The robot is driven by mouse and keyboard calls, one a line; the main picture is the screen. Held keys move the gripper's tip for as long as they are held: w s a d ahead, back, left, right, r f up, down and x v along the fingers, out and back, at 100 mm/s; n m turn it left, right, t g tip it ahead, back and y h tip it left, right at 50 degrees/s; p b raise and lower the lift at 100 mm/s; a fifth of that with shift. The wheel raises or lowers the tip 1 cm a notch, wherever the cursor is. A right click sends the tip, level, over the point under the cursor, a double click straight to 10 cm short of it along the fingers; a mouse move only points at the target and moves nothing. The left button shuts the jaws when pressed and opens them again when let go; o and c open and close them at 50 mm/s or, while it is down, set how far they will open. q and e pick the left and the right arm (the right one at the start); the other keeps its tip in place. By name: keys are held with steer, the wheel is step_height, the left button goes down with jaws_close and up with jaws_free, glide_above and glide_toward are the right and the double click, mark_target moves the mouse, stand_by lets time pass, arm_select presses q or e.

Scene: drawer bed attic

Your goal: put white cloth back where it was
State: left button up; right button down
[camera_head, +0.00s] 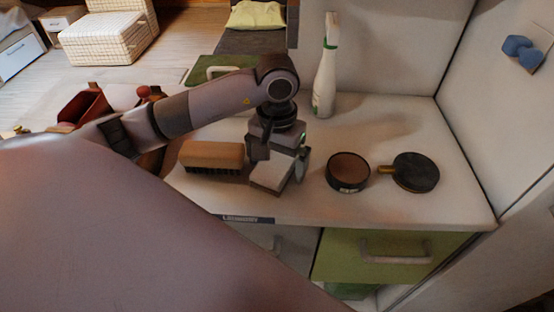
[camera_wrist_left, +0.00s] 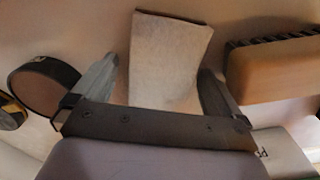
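The white cloth (camera_head: 270,174) is a small folded pad lying on the white countertop, right of the brush. In the left wrist view the cloth (camera_wrist_left: 168,52) shows between the two fingers. My left gripper (camera_head: 280,156) points down right over the cloth, partly covering it. In the left wrist view its fingers (camera_wrist_left: 158,70) are spread wide, one near each side of the cloth. I cannot tell whether they touch it. My right gripper does not show.
A wooden brush (camera_head: 211,155) lies to the left. A round dark tin (camera_head: 348,171) and a black paddle-like item (camera_head: 415,173) lie to the right. A white spray bottle (camera_head: 325,75) stands behind. The right front of the countertop (camera_head: 430,213) is clear, above a green drawer (camera_head: 385,259).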

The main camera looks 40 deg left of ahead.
mark_target(276, 161)
arm_select(q)
steer(key=shift+r, duration=0.15)
steer(key=shift+r+p, duration=0.2)
steer(key=shift+p, duration=0.1)
step_height(276, 161, up, 12)
steer(key=shift+f, duration=0.15)
steer(key=shift+s, duration=0.15)
stand_by(0.6)
